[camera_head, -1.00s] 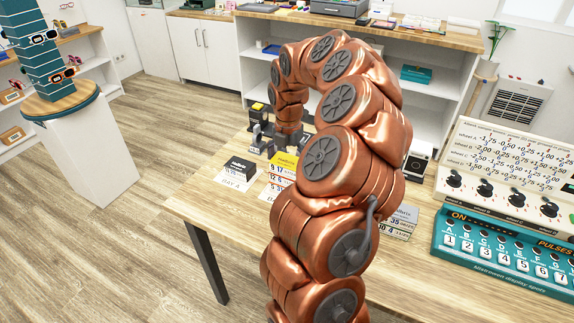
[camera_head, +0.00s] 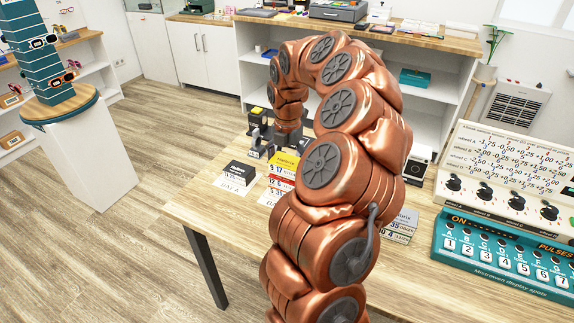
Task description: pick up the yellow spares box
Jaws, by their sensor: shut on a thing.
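The yellow spares box (camera_head: 284,164) has a yellow top and a white front with dark numbers. It is at the top of a stack of boxes, with a red-banded box (camera_head: 281,184) just below it. It appears slightly raised from that box. My gripper (camera_head: 272,151), dark grey at the end of my copper arm, is shut on the yellow box at its far side. My arm hides part of the gripper and the right side of the stack, so the finger contact is not clear.
A dark box (camera_head: 239,172) sits on a white card left of the stack. A black item with a yellow top (camera_head: 257,111) stands behind. More boxes (camera_head: 402,228) are right of my arm. A teal switch panel (camera_head: 500,255) fills the table's right. The table's (camera_head: 200,206) front left is bare.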

